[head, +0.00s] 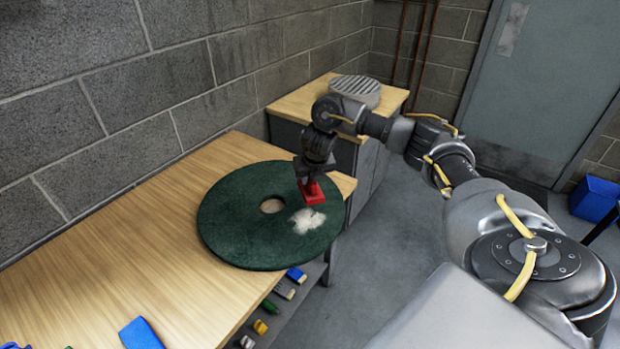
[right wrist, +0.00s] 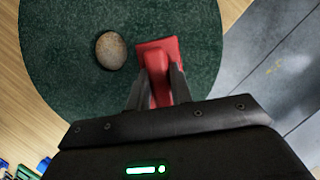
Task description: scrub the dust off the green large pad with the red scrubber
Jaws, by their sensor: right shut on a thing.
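The large green pad (head: 235,230) lies flat on the wooden table, with a round hole near its middle. A pale patch of dust (head: 308,220) lies on the pad, right of the hole. My right gripper (head: 311,180) is shut on the red scrubber (head: 312,194), over the pad just behind the dust. In the right wrist view the red scrubber (right wrist: 157,62) sits between the two fingers, beside the pad's hole (right wrist: 111,50). I cannot tell whether the scrubber touches the pad. The dust does not show in the right wrist view. My left gripper is not in view.
The wooden table (head: 130,260) runs along a block wall. A blue block (head: 141,334) lies at its near edge. Several small coloured items sit on a shelf (head: 290,310) below. A smaller cabinet with a round grey slotted object (head: 355,88) stands behind. A blue bin (head: 595,198) is at right.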

